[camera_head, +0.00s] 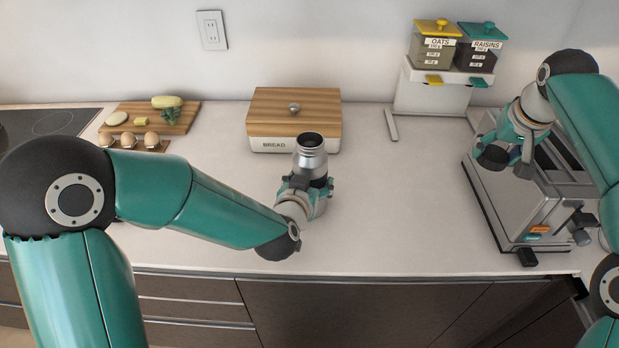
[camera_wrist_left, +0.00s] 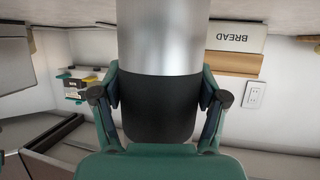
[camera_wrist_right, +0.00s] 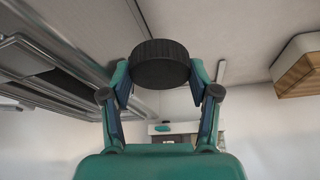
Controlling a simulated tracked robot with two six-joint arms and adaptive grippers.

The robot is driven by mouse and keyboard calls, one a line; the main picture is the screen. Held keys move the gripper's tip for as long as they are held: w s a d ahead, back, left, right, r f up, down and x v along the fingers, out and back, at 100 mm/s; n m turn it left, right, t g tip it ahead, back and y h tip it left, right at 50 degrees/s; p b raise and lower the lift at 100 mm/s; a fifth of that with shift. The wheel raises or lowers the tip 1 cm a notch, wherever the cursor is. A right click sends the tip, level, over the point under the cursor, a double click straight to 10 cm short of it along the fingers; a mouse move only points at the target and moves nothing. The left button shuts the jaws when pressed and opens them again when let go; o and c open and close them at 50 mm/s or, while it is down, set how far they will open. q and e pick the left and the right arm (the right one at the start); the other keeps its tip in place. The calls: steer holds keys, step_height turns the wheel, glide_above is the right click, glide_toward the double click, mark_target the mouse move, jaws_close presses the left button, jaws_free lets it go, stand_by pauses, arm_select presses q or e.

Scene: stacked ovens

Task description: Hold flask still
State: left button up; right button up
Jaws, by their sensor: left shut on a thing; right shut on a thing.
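A silver flask with a dark lower part (camera_head: 311,147) stands upright in front of the bread box in the head view, its round mouth open at the top. My left gripper (camera_head: 306,184) is shut around its dark lower part. The flask (camera_wrist_left: 160,110) fills the middle of the left wrist view, between both fingers. My right gripper (camera_head: 502,160) is shut on a black ridged cap (camera_wrist_right: 160,65), which shows between the fingertips in the right wrist view. This gripper is raised beside the metal appliance, well to the right of the flask.
A bread box (camera_head: 293,145) with a wooden lid stands behind the flask. A board with food (camera_head: 183,124) and an egg holder (camera_head: 148,147) are at left. A dispenser (camera_head: 431,92) for oats and raisins and a metal appliance (camera_head: 510,205) are at right. Open counter lies between.

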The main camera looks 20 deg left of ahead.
arm_select(q)
steer(key=shift+w+r, duration=0.1)
steer(key=c, duration=0.5)
steer(key=shift+r, duration=0.1)
step_height(320, 180, up, 20)
steer(key=p, duration=0.7)
arm_select(e)
step_height(320, 180, up, 7)
steer(key=shift+f, duration=0.1)
arm_select(q)
steer(key=o, duration=0.9)
steer(key=c, duration=1)
